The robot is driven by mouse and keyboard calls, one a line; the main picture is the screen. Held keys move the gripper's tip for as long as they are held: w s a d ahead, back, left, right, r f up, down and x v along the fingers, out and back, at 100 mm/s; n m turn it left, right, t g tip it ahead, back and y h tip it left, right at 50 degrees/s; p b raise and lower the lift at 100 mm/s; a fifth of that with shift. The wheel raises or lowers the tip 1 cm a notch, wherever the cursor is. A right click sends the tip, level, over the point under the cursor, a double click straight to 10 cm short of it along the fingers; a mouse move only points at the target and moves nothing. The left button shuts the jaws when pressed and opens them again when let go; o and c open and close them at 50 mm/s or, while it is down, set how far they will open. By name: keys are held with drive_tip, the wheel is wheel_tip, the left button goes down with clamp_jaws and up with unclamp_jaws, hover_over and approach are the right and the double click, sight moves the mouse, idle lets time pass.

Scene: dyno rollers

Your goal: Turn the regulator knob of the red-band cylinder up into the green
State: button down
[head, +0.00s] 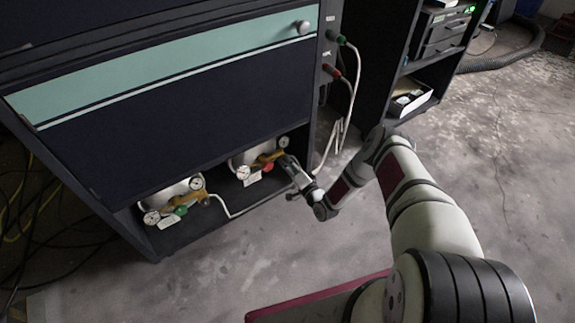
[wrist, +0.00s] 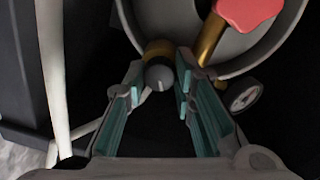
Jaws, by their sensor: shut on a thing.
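The right-hand cylinder (head: 240,160) lies in the bottom opening of the dark cabinet and carries brass fittings and a red knob (head: 267,167). The red handle (wrist: 248,10) shows at the top of the wrist view. My gripper (head: 284,160) reaches in at the right end of this cylinder's fittings. In the wrist view its teal-padded fingers (wrist: 160,80) are shut on a grey round regulator knob (wrist: 159,76) with a pale pointer, in front of a brass body. Two gauges, one at the left (head: 243,172) and one at the upper right (head: 283,142), are too small to read. A gauge (wrist: 245,97) also shows edge-on in the wrist view.
A second cylinder (head: 170,192) with a green knob (head: 180,210) lies to the left in the same opening. A white hose (head: 345,125) hangs along the cabinet's right side and also passes at the left of the wrist view (wrist: 54,80). The concrete floor (head: 500,190) at right is clear.

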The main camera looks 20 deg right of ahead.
drive_tip(key=shift+f, duration=0.1)
drive_tip(key=c, duration=1.3)
unclamp_jaws()
drive_tip(key=shift+c, duration=0.2)
drive_tip(key=shift+s, duration=0.1)
drive_tip(key=v, duration=1.2)
